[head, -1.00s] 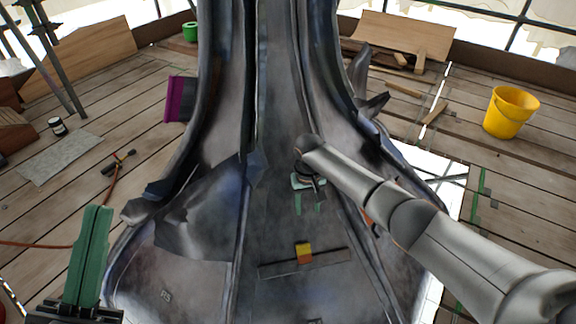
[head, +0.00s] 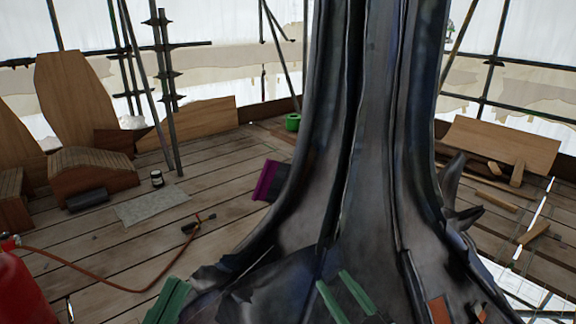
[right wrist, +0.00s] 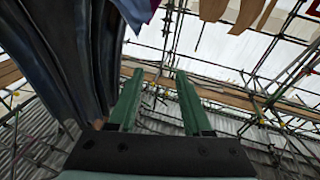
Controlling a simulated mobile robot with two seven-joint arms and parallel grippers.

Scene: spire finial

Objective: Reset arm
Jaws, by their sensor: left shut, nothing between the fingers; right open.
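The dark metal spire (head: 375,150) rises through the middle of the head view, flaring at its base. My left gripper (head: 168,300) shows at the bottom edge in front of the flared base, with its green fingers together and nothing seen between them. My right gripper (head: 345,293) is at the bottom centre, in front of the spire, with two green fingers apart. In the right wrist view its open fingers (right wrist: 157,98) are empty, with the spire (right wrist: 65,55) close on the left. Most of both arms is out of the head view.
A red cylinder (head: 22,290) with a hose stands at lower left. A small jar (head: 157,179), a grey mat (head: 151,206) and wooden pieces (head: 92,172) lie on the plank floor at left. A green tub (head: 293,122) is behind. Scaffolding poles (head: 150,90) and sheeting surround the deck.

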